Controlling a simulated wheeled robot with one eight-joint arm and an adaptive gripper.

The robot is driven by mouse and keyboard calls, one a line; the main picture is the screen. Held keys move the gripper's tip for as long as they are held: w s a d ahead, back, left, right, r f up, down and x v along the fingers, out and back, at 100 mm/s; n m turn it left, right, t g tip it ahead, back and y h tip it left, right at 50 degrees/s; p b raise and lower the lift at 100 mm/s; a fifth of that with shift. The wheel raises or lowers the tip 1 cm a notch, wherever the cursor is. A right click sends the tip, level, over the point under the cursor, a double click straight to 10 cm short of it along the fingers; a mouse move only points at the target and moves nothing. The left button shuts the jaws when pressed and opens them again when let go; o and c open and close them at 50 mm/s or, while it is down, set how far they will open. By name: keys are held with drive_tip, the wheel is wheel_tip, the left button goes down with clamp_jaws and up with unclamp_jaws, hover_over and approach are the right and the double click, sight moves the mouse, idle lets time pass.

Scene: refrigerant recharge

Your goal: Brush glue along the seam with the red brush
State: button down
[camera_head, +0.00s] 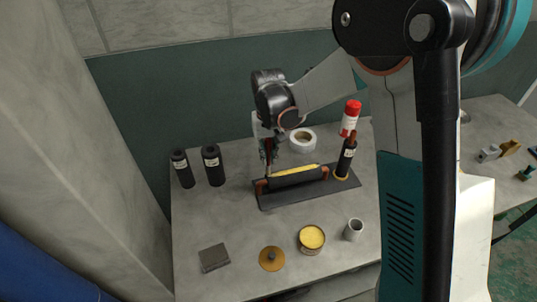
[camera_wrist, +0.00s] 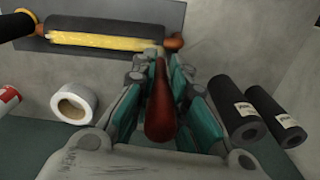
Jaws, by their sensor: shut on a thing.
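My gripper (camera_wrist: 158,72) is shut on the dark red handle of the brush (camera_wrist: 160,112). In the head view my gripper (camera_head: 268,152) is above the left end of the black tube (camera_head: 296,179), with the brush pointing down. The tube lies between reddish-brown end supports on a dark plate (camera_head: 290,198). A yellow glue strip (camera_wrist: 100,42) runs along the tube's seam in the wrist view. The brush's far end is close to the strip's right end there; whether it touches is unclear. An open can of yellow glue (camera_head: 311,238) stands in front.
A dark bottle (camera_head: 346,156) stands at the plate's right end. A red-and-white can (camera_head: 350,118) and white tape roll (camera_head: 303,139) are behind. Two black rolls (camera_head: 213,166) stand left. A lid (camera_head: 271,258), grey block (camera_head: 214,257) and grey cup (camera_head: 353,230) are in front.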

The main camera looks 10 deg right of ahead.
sight(269, 140)
drive_tip(key=r, duration=0.1)
drive_tip(key=r+p, duration=0.1)
drive_tip(key=r, duration=0.3)
drive_tip(key=shift+d, duration=0.3)
drive_tip(key=shift+a+r+p, duration=0.1)
drive_tip(key=shift+r+p, duration=0.15)
drive_tip(key=shift+p, duration=0.1)
drive_tip(key=shift+r+p, duration=0.85)
drive_tip(key=shift+r, duration=0.8)
